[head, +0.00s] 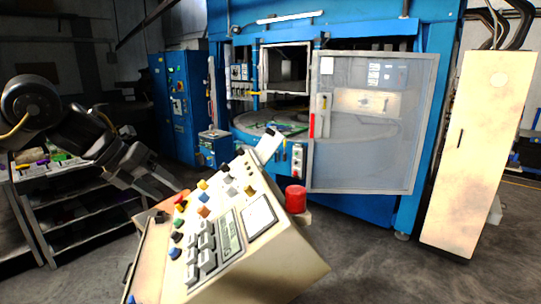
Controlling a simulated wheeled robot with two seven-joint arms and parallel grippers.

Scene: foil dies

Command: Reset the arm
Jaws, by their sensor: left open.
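My left arm comes in from the left. Its dark gripper (166,188) is open and empty, held in the air just left of the control console. The control console (285,262) is cream-coloured, with a sloping panel of coloured buttons, grey keys and a small display (230,236). A red cylindrical knob (296,198) stands at its right edge. The gripper looks apart from the buttons, though its exact distance is hard to tell. My right gripper is not in view.
A large blue machine (420,215) stands behind, with a clear-panelled door (365,125) and a round table inside. A cream cabinet (470,150) is at right. A shelf rack (75,205) is at left behind my arm. Grey floor (380,260) is clear at front right.

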